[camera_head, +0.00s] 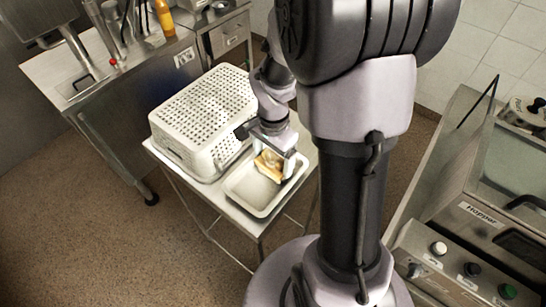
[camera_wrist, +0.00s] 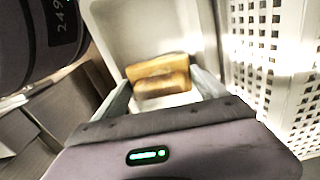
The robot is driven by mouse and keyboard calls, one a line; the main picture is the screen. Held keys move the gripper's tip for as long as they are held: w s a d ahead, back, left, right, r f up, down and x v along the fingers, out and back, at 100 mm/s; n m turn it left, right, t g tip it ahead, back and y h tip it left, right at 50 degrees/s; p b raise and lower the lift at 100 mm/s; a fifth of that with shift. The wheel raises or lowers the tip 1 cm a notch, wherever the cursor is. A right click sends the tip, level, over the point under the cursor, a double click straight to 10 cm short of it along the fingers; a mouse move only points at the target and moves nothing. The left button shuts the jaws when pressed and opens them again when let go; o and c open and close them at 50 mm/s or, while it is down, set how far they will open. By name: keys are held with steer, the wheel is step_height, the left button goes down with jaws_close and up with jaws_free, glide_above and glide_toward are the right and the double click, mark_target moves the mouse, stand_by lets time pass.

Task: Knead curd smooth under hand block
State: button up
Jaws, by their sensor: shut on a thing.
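My gripper (camera_head: 272,158) is shut on a tan wooden hand block (camera_head: 268,166), above or in the white tray (camera_head: 233,200). In the wrist view the block (camera_wrist: 163,86) sits between the two fingers of my gripper (camera_wrist: 166,92), with a lighter tan upper part behind a darker band. The tray also shows in the wrist view (camera_wrist: 130,30) behind the block. No separate curd stands out in the pale tray; I cannot tell whether the block touches the tray floor.
A white perforated basket (camera_head: 205,105) stands upside down left of the tray on the small table, close to my gripper; it also fills the right of the wrist view (camera_wrist: 270,60). A steel counter (camera_head: 110,75) stands behind left, and a machine labelled Hopper (camera_head: 480,220) at right.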

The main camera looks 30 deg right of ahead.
steer(key=shift+s, duration=0.1)
step_height(320, 180, up, 7)
steer(key=p, duration=0.5)
steer(key=shift+f, duration=0.15)
step_height(320, 180, down, 6)
steer(key=b, duration=0.5)
steer(key=shift+f+b, duration=0.45)
steer(key=shift+b, duration=0.15)
stand_by(1.7)
step_height(320, 180, up, 7)
steer(key=p, duration=0.5)
steer(key=shift+r+p, duration=0.15)
steer(key=shift+p, duration=0.15)
